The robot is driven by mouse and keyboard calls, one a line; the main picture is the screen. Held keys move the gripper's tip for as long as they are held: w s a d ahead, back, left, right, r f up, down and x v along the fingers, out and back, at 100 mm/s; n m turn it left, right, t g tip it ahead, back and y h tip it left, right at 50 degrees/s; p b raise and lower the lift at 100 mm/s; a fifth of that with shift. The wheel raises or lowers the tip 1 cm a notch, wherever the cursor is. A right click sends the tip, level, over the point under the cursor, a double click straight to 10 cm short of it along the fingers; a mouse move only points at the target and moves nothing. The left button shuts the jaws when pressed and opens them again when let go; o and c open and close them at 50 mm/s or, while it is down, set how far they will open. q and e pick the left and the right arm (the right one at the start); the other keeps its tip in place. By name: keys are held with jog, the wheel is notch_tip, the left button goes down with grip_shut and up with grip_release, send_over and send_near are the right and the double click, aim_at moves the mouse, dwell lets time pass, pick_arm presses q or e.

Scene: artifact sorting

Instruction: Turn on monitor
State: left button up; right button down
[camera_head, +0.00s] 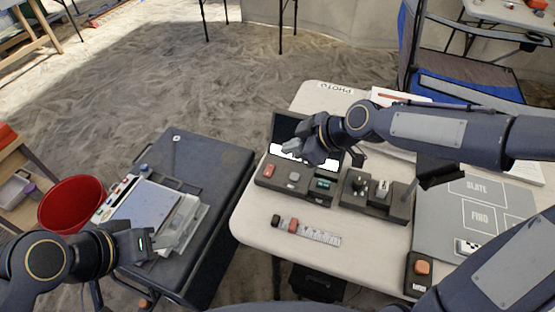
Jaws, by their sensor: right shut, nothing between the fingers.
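The monitor (284,126) is a dark upright panel at the back of the pale table. A bright white strip shows low on its screen, and my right arm hides part of it. In front of it is a dark control box (281,182) with a red button (268,171), a pale button (293,177) and a small green display (323,184). My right gripper (292,147) is shut and empty, in front of the screen and above the box; I cannot tell if it touches anything. My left gripper (160,243) is above the dark case at the left, its jaw opening unclear.
A second dark device (374,196) stands right of the control box. A scale strip (315,235) with small pieces lies at the front. The dark case (225,160) holds papers; a red bucket (72,203) stands left.

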send_over(270, 164)
jog(key=s+d, duration=0.1)
jog(key=s, duration=0.1)
jog(key=f, duration=0.4)
jog(key=shift+d+f, duration=0.1)
jog(key=shift+d, duration=0.1)
jog(key=shift+w+d+f, duration=0.15)
jog(key=shift+f, duration=0.45)
jog(key=shift+w+d+f, duration=0.1)
jog(key=shift+f, duration=0.5)
jog(key=shift+w+f, duration=0.1)
jog(key=shift+f, duration=0.55)
jog(key=shift+f, duration=0.1)
jog(key=shift+w+d+f+g+b, duration=0.1)
jog(key=shift+w+f+g+b, duration=0.1)
jog(key=shift+f+g+b, duration=0.1)
jog(key=shift+r, duration=0.1)
jog(key=shift+s, duration=0.1)
